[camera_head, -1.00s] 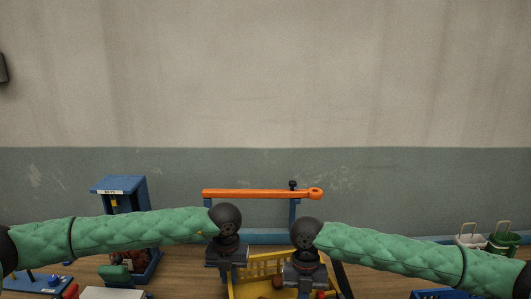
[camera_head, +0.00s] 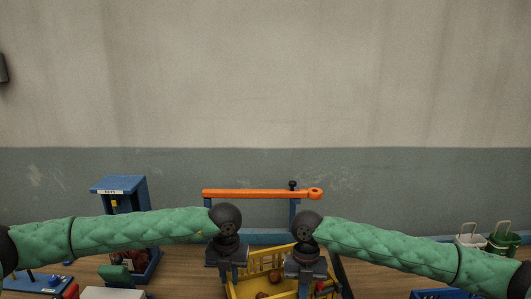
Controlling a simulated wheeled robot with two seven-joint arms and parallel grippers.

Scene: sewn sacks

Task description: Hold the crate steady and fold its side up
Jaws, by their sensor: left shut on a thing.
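A yellow slatted crate (camera_head: 262,259) stands on the table at the bottom middle of the head view, its near part cut off by the frame edge. Brown round things lie inside it. My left gripper (camera_head: 233,276) points down at the crate's left side and is shut on the crate there; its fingertips are hard to make out. My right gripper (camera_head: 305,285) points down over the crate's right part. Its fingertips are dark and partly out of frame, so whether it is open or shut does not show.
An orange bar (camera_head: 258,194) on blue posts stands behind the crate. A blue stand (camera_head: 119,187) is at the left. White and green containers (camera_head: 503,240) are at the far right, with a blue crate (camera_head: 446,294) at the lower right. Bare wooden table shows between them.

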